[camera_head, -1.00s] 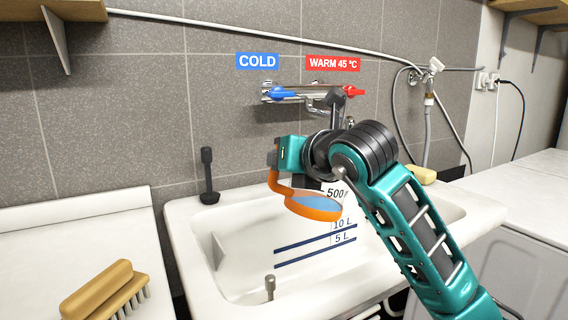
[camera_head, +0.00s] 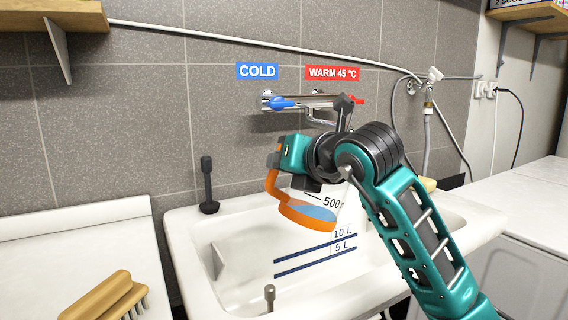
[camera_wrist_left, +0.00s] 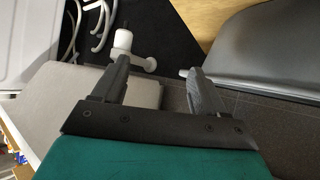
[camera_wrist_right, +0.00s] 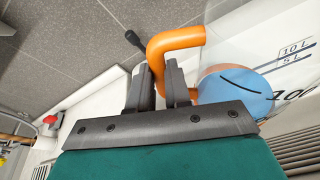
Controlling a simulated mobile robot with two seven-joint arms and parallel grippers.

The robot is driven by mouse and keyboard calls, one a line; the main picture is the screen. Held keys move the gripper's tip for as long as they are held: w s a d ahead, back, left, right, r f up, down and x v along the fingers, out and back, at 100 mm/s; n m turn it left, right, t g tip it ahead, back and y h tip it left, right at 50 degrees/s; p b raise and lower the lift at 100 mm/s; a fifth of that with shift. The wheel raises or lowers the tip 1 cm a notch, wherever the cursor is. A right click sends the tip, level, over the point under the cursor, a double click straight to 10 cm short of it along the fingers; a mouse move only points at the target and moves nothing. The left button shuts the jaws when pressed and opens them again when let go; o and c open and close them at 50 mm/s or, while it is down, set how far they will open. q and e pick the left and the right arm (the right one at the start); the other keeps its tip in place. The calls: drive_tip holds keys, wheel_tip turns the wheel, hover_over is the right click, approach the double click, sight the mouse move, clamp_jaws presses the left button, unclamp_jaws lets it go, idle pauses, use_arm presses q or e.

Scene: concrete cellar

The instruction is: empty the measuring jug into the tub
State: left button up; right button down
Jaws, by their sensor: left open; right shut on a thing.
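The measuring jug (camera_head: 335,203) is clear, with an orange handle, an orange ring, a blue surface inside and a 500 mark. My right gripper (camera_wrist_right: 160,78) is shut on its orange handle (camera_wrist_right: 177,38) and holds the jug tilted over the tub. The blue surface (camera_wrist_right: 235,95) also shows in the right wrist view. My arm hides part of the jug, and I see no clear stream falling. The tub (camera_head: 235,265) is a white basin with 5 L and 10 L lines. My left gripper (camera_wrist_left: 158,68) is open and empty, away from the tub.
The mixer tap (camera_head: 312,101) with blue and red handles is on the wall behind the jug. A black plug-like object (camera_head: 208,190) stands on the tub's back rim. A wooden brush (camera_head: 100,298) lies on the left counter. The right counter (camera_head: 525,190) looks clear.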

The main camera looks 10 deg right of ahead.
drive_tip(key=shift+d+r+m+y, duration=0.15)
drive_tip(key=shift+r+m+y, duration=0.15)
drive_tip(key=shift+r+m, duration=0.25)
drive_tip(key=shift+r, duration=0.1)
drive_tip(key=shift+w+d+r+m+p, duration=0.1)
drive_tip(key=shift+d+r+m+p, duration=0.2)
drive_tip(key=shift+r+m+p, duration=0.15)
drive_tip(key=shift+y, duration=0.3)
